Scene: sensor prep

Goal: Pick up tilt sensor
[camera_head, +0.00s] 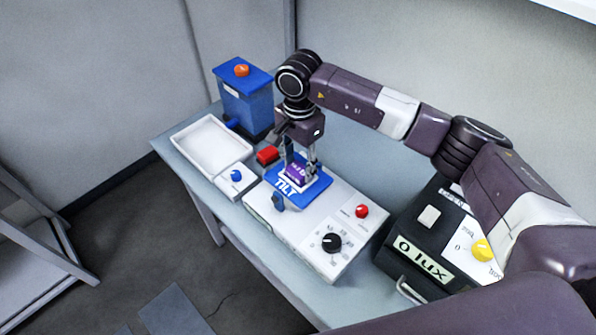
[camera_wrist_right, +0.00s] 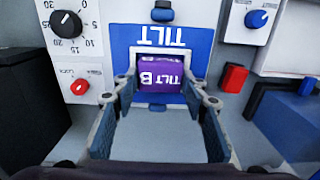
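The tilt sensor (camera_head: 297,173) is a small purple block. In the right wrist view it (camera_wrist_right: 161,75) reads "TILT B" and sits in a white-edged recess of the blue TILT plate (camera_head: 283,187). That plate lies on a white control box (camera_head: 300,235). My right gripper (camera_head: 301,160) points down over the sensor. In the right wrist view its two fingers (camera_wrist_right: 160,92) are apart, one on each side of the sensor, with small gaps seeming to show. I cannot tell whether the tips touch it. My left gripper is not in view.
The control box has a red knob (camera_head: 362,211) and a black dial (camera_head: 331,243). A white tray (camera_head: 212,146), a blue-knobbed box (camera_head: 236,181), a red block (camera_head: 267,155) and a blue box with an orange button (camera_head: 242,71) stand left. A black lux box (camera_head: 424,262) stands right.

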